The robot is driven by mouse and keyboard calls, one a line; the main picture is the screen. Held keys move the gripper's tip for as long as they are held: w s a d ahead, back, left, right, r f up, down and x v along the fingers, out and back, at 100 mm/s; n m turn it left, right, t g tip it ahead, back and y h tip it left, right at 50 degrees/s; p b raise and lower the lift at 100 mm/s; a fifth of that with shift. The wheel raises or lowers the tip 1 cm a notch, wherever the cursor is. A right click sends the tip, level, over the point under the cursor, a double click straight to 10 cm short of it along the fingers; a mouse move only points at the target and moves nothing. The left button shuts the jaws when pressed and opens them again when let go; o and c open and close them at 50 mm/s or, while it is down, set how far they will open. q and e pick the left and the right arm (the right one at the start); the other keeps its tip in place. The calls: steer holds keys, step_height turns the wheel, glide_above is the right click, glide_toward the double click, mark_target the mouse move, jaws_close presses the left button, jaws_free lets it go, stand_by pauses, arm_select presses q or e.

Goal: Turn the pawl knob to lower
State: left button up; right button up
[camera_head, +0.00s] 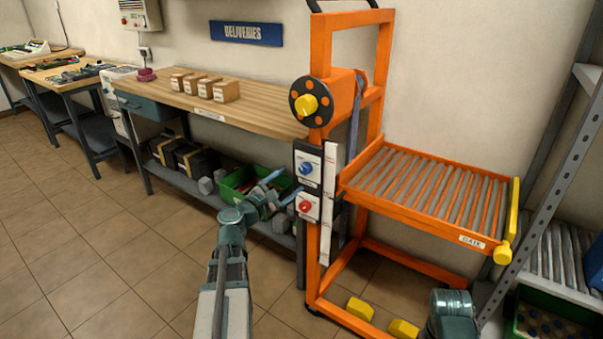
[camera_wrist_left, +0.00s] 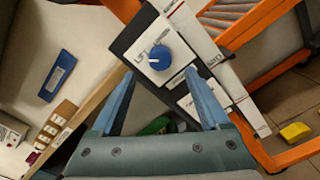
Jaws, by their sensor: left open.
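The blue knob (camera_head: 306,168) sits on a white plate on the dark panel (camera_head: 300,158) of the orange lift's front post. In the left wrist view the blue knob (camera_wrist_left: 159,58) shows close up, with a pale mark on its left side; its lettering is too small to read surely. A red knob (camera_head: 305,206) is below it on a second plate. My left gripper (camera_head: 283,186) is open and empty, left of the panel and apart from it. In the left wrist view its fingers (camera_wrist_left: 158,76) point at the blue knob's plate. My right gripper is out of view.
The orange lift has a roller platform (camera_head: 425,190) on the right and a yellow handwheel knob (camera_head: 307,104) above. A wooden bench (camera_head: 260,112) with several small boxes stands left, a green bin (camera_head: 236,186) on its lower shelf. Floor at left is clear.

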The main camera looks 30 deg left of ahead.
mark_target(303, 171)
arm_select(q)
steer(key=w, duration=0.6)
steer(key=shift+w+d, duration=0.25)
steer(key=shift+w, duration=0.15)
jaws_close()
